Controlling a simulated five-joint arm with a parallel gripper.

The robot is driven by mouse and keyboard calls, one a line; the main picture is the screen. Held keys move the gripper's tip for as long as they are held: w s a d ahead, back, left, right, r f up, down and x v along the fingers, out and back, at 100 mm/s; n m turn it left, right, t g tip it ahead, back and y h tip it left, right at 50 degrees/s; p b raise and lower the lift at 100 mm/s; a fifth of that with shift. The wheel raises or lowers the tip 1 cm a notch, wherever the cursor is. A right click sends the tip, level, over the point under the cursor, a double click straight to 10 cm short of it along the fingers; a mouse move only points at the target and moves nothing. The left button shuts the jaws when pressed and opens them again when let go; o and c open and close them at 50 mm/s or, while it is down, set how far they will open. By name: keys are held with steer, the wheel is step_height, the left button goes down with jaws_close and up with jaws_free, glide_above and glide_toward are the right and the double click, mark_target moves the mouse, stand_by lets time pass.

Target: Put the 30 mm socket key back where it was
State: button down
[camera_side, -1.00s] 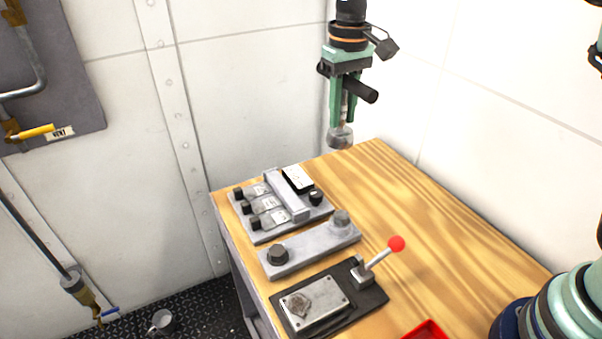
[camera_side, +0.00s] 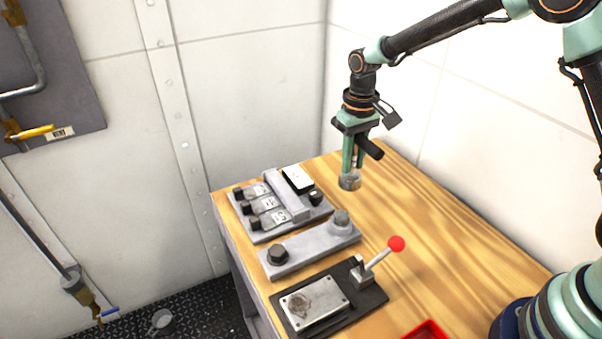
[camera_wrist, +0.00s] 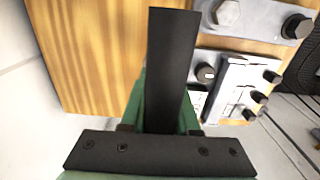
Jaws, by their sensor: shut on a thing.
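My gripper (camera_side: 352,168) hangs pointing down above the back part of the wooden bench. Its green fingers are shut on the socket key, whose grey round socket end (camera_side: 349,182) shows just below the fingertips in the side view. The socket end is behind and right of the grey panel and appears above the wood; I cannot tell the exact gap. In the wrist view a broad black bar (camera_wrist: 171,65) crosses the middle and hides what lies between the fingers. The size marking on the key is not readable.
A grey panel (camera_side: 262,234) carries black knobs and numbered tags. In front is a grey plate (camera_side: 310,249) with two hex bolts, then a red-knobbed lever (camera_side: 396,244) on a black base. A red tray (camera_side: 427,331) is at the front. The bench's right side is clear.

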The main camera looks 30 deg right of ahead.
mark_target(351, 174)
steer(key=shift+f, duration=2.45)
steer(key=shift+f, duration=0.1)
steer(key=c, duration=0.7)
jaws_free()
steer(key=shift+o, duration=0.2)
